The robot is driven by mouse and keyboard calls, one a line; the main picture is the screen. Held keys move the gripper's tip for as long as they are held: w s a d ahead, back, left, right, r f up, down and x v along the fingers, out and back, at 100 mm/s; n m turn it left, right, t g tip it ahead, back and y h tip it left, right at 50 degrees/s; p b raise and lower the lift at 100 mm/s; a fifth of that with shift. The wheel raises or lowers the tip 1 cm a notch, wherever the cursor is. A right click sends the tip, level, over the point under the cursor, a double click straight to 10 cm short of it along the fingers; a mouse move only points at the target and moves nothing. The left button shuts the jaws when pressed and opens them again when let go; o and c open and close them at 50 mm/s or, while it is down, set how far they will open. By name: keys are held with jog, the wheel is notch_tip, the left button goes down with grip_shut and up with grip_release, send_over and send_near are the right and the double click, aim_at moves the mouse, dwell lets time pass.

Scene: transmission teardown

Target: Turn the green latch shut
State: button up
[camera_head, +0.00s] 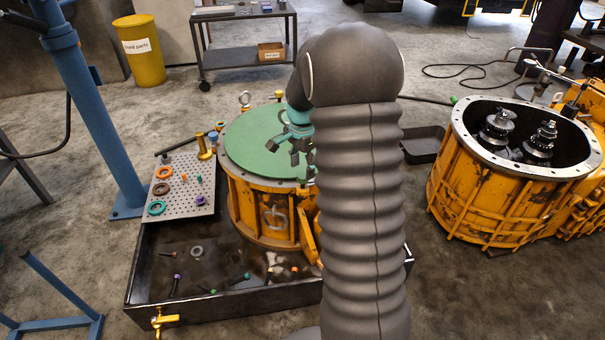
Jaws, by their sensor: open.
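My gripper (302,160), teal and dark grey, is open over the right part of a round green cover (258,140) on a yellow drum-shaped housing (245,205). I see nothing between its fingers, and my arm hides part of it. I cannot tell whether the fingertips touch the cover. A small green piece (453,100) shows at the far left rim of the open yellow housing (475,205) on the right. It may be the green latch, but it is too small to tell its shape or position. My gripper is well to its left.
A black tray (220,308) under the left housing holds loose small parts. A perforated plate (183,200) carries coloured rings. A blue post (95,110) stands left. A cart (240,17) and yellow bin (139,55) stand behind. My arm blocks the middle of the view.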

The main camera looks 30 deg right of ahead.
jog(key=shift+f, duration=1.35)
grip_shut()
